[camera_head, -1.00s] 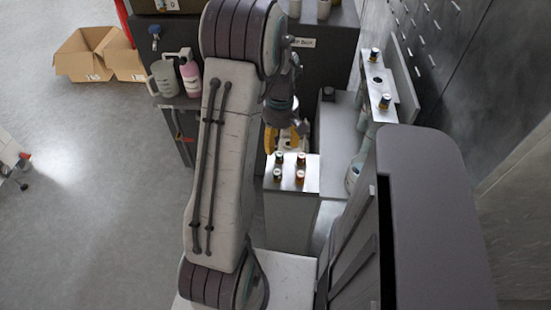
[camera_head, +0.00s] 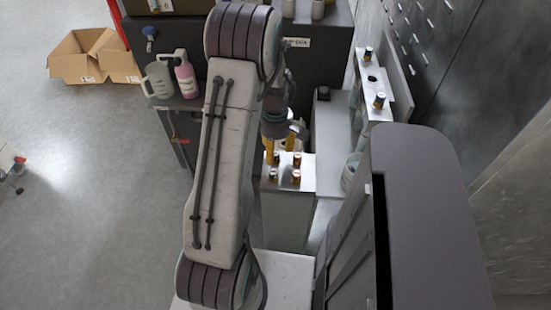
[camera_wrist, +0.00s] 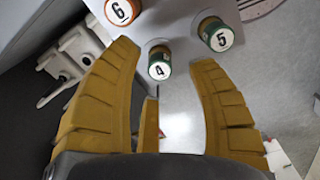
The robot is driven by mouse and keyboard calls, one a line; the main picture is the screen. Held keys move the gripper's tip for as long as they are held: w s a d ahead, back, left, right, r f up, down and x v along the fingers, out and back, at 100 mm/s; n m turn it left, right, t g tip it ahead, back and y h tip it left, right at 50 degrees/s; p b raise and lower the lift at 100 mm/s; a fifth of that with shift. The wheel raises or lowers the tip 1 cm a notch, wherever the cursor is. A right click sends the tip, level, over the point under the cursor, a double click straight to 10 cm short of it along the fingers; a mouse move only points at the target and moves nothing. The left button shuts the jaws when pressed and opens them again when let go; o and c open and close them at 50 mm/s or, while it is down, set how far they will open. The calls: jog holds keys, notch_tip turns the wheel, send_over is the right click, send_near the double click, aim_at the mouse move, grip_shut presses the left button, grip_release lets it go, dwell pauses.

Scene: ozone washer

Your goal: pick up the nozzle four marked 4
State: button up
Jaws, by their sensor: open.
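Nozzle four (camera_wrist: 159,63) has a white cap marked 4 and a green band. In the wrist view it stands between the tips of my gripper's (camera_wrist: 163,54) yellow fingers, which are spread and hold nothing. Nozzle six (camera_wrist: 121,11), with an orange band, is beyond the left fingertip. Nozzle five (camera_wrist: 216,34), with a green band, is beyond the right fingertip. In the head view my gripper (camera_head: 280,143) hangs at the back of the small white-topped stand (camera_head: 305,187), by several nozzles. Their numbers are too small to read there.
A raised shelf to the right carries other nozzles, one of them at its front (camera_head: 379,101). A dark cabinet (camera_head: 325,62) stands behind the stand. A pink bottle (camera_head: 186,76) and a grey jug (camera_head: 159,80) are to the left. A dark grey housing (camera_head: 425,200) fills the right foreground.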

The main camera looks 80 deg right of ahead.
aim_at(275, 153)
jog(key=shift+f, duration=1.55)
jog(key=shift+c, duration=0.4)
grip_shut()
